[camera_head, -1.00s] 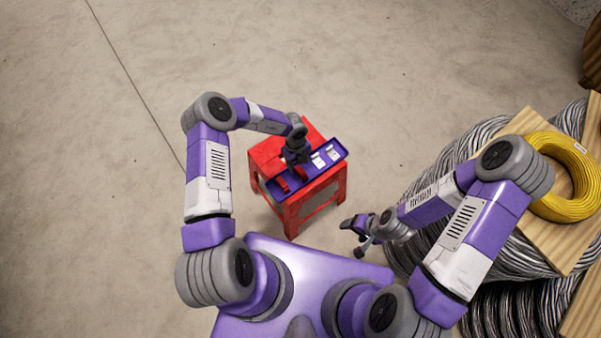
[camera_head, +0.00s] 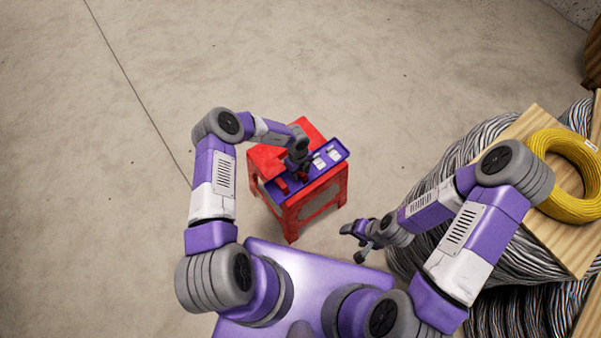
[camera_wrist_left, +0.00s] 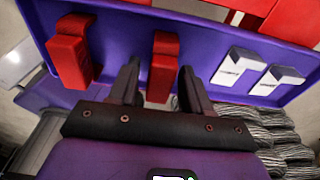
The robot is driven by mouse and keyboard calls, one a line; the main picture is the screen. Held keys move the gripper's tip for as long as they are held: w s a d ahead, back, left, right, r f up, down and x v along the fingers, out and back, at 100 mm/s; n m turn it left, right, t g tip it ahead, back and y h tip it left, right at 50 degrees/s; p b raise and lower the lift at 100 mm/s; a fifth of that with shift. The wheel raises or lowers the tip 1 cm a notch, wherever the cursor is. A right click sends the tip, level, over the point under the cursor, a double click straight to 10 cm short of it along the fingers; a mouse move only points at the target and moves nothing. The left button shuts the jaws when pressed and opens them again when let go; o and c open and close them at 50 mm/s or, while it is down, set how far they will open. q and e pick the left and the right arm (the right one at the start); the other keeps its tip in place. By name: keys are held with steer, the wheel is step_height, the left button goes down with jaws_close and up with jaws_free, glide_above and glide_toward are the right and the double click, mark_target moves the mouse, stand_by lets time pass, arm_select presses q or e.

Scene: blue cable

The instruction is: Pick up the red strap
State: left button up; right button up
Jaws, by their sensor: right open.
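Two red straps lie in a shallow purple tray (camera_head: 334,160) on a red stool (camera_head: 290,215). In the left wrist view, one red strap (camera_wrist_left: 164,45) is in the middle and the other red strap (camera_wrist_left: 70,52) is at the left. My left gripper (camera_wrist_left: 160,68) is open, its fingers on either side of the middle strap, with a gap visible on the left side. In the head view the left gripper and wrist partly hide this strap. The other strap (camera_head: 281,186) shows left of it. My right gripper (camera_head: 354,232) is open and empty, right of the stool.
Two white pieces (camera_wrist_left: 237,67) lie in the tray, right of the straps. Large coils of grey cable (camera_head: 440,180) with wooden boards and a yellow cable coil (camera_head: 570,150) on top stand at the right. The floor left of and behind the stool is clear.

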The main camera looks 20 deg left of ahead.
arm_select(q)
steer(key=c, duration=0.8)
